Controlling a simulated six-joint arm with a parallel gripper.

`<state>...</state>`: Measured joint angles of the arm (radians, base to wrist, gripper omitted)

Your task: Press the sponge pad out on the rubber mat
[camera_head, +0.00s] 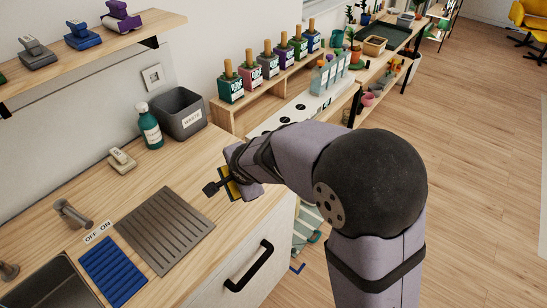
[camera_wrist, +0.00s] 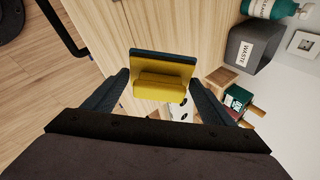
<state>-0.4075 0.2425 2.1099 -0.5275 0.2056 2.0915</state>
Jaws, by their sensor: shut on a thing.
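My gripper (camera_head: 222,187) is above the wooden counter, to the right of the grey ribbed mat. It is shut on the sponge pad, a yellow block with a dark blue-green backing. In the wrist view the sponge pad (camera_wrist: 161,88) sits between the two dark fingers (camera_wrist: 160,94); the arm hides part of it in the head view. A blue ribbed mat (camera_head: 114,271) and a grey ribbed mat (camera_head: 166,229) lie flat on the counter, side by side. I cannot tell which is the rubber mat. Nothing lies on either.
A sink (camera_head: 52,285) and tap (camera_head: 73,214) are at the left. A waste bin (camera_head: 181,118), a green bottle (camera_head: 150,128) and a small beige item (camera_head: 121,161) stand along the wall. The counter between bin and grey mat is clear.

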